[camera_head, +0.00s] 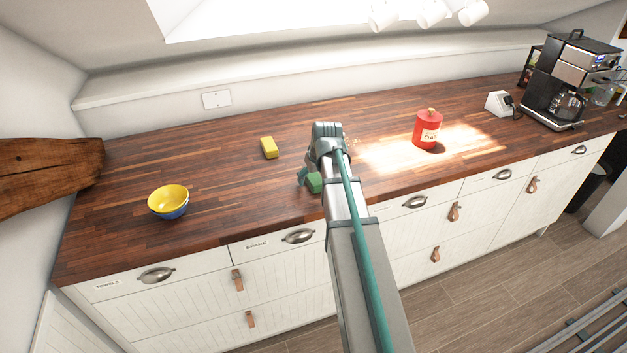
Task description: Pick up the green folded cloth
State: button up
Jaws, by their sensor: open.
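The green folded cloth (315,183) lies on the wooden counter near its front edge, just left of my arm. The arm hides part of it on the right. My gripper (305,179) points down at the cloth's left side, with a teal finger showing close beside it. The gripper is open. The other finger is hidden, and I cannot tell whether the visible one touches the cloth.
A yellow block-like item (269,148) lies behind and left of the cloth. A yellow and blue bowl (168,201) stands at the left. A red canister (427,129) and a coffee maker (567,85) stand to the right. The counter (220,185) is clear between bowl and cloth.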

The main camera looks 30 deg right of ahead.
jog(key=shift+f, duration=0.25)
jog(key=shift+c, duration=0.3)
jog(key=c, duration=1)
